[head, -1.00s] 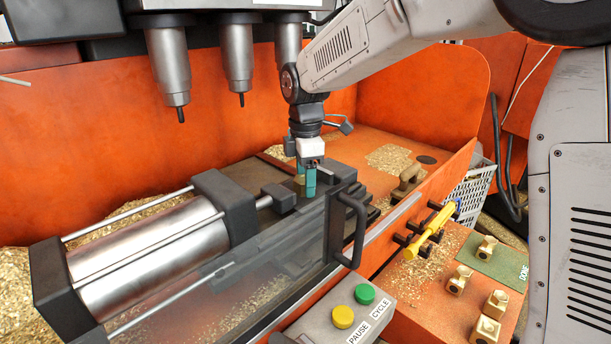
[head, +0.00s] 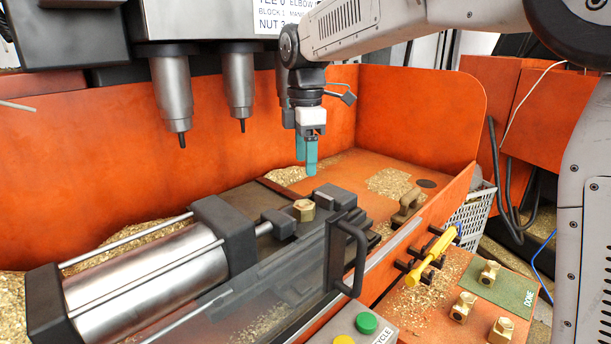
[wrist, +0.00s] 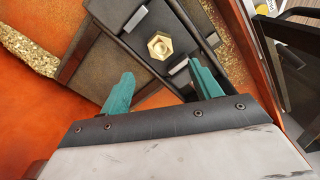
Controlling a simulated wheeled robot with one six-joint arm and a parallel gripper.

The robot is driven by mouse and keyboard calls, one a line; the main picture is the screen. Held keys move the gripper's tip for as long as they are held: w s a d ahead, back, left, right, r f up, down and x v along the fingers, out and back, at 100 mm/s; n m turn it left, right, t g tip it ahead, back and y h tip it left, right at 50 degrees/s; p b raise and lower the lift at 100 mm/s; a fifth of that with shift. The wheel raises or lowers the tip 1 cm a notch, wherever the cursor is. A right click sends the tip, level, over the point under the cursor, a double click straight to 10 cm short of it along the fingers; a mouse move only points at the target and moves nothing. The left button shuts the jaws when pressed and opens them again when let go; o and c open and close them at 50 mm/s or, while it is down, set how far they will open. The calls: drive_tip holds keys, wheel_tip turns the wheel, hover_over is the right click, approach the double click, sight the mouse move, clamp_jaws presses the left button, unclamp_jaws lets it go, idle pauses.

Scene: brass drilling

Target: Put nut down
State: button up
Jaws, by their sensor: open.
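The brass nut (head: 304,210) rests in the machine's fixture, between the dark ram block (head: 277,224) on the left and the dark fixed jaw block (head: 335,196) on the right. In the wrist view the nut (wrist: 160,46) shows its hexagonal face and central hole, on a dark plate. My gripper (head: 307,170) has teal fingers and hangs above the nut, clear of it. In the wrist view the two fingertips (wrist: 160,72) are apart with nothing between them, and the nut lies beyond them.
A clear guard with a black handle (head: 350,255) stands in front of the fixture. Drill spindles (head: 241,85) hang at upper left. Several brass pieces (head: 463,306) and a green DONE mat (head: 503,289) lie at lower right. A yellow-handled tool (head: 432,257) sits on a rack.

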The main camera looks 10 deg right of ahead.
drive_tip(key=s+d+r+m, duration=0.2)
drive_tip(key=s+d+m, duration=0.8)
drive_tip(key=s, duration=0.5)
drive_tip(key=s+d+f+m, duration=0.4)
drive_tip(key=s+f, duration=0.1)
drive_tip(key=s, duration=0.4)
drive_tip(key=s+d+f+m+t, duration=0.1)
drive_tip(key=s+d+f+m, duration=0.3)
drive_tip(key=s, duration=0.5)
drive_tip(key=shift+s+d+f+m, duration=0.25)
drive_tip(key=shift+f+m, duration=0.2)
drive_tip(key=shift+m, duration=0.35)
